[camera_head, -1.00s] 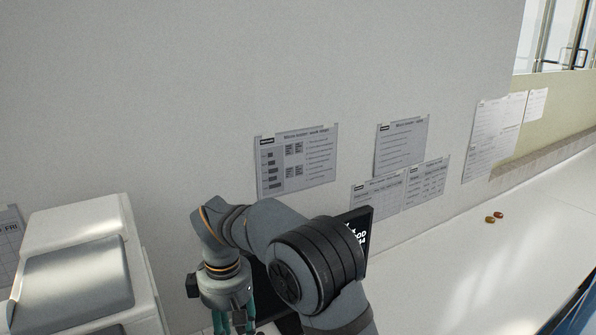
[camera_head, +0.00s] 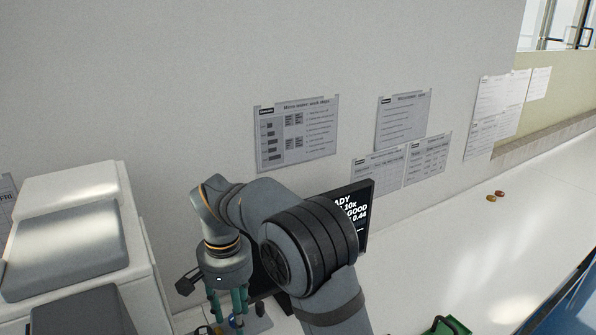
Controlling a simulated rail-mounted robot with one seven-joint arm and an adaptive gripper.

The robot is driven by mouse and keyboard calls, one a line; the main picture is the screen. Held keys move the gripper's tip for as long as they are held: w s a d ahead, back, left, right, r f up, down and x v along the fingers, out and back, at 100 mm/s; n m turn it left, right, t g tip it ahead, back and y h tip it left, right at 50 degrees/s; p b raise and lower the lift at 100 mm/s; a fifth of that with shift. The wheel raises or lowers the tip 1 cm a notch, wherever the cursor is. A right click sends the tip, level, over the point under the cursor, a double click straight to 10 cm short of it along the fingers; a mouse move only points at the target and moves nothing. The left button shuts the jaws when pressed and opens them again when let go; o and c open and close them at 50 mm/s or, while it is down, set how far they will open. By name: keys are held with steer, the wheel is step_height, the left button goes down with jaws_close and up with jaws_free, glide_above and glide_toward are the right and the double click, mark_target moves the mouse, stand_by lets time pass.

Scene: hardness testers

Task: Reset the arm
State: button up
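My arm reaches down in the lower middle of the head view, in front of a dark monitor (camera_head: 357,212) with white text; the readable bits include "10x", "GOOD" and "0.44". My gripper (camera_head: 228,312) hangs downward at the left end of the arm. Its two teal fingers stand apart with a gap between them, and I see nothing held. Small dark and blue items lie near the fingertips at the bottom edge; I cannot tell what they are. My arm hides part of the monitor.
A white machine (camera_head: 72,235) stands at the left. A green object (camera_head: 447,326) shows at the bottom edge, and a blue surface (camera_head: 575,305) at the lower right. Papers (camera_head: 297,134) hang on the wall.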

steer(key=m, duration=0.4)
steer(key=shift+f+b, duration=0.1)
steer(key=shift+b, duration=0.3)
steer(key=m, duration=0.4)
steer(key=shift+m, duration=0.3)
